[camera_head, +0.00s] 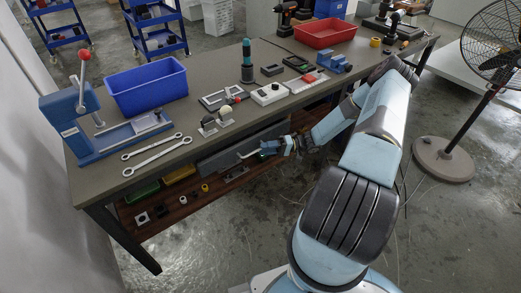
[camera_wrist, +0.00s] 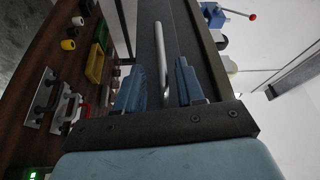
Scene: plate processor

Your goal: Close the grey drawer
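The grey drawer (camera_head: 222,160) is under the front edge of the workbench; its dark front also fills the middle of the wrist view (camera_wrist: 148,42). Its silver bar handle (camera_wrist: 163,62) shows in the wrist view and partly in the head view (camera_head: 248,154). My gripper (camera_wrist: 160,82) is at the drawer front, with its two blue fingers apart on either side of the handle. I see gaps between the handle and both fingers. In the head view my gripper (camera_head: 264,148) is at the right end of the handle. How far the drawer stands out is hard to tell.
The workbench top (camera_head: 110,155) above holds a blue bin (camera_head: 148,86), a press (camera_head: 80,125), two wrenches (camera_head: 157,148) and a red tray (camera_head: 323,33). A lower wooden shelf (camera_head: 165,222) carries yellow and green bins and small parts. A fan (camera_head: 490,60) stands at the right.

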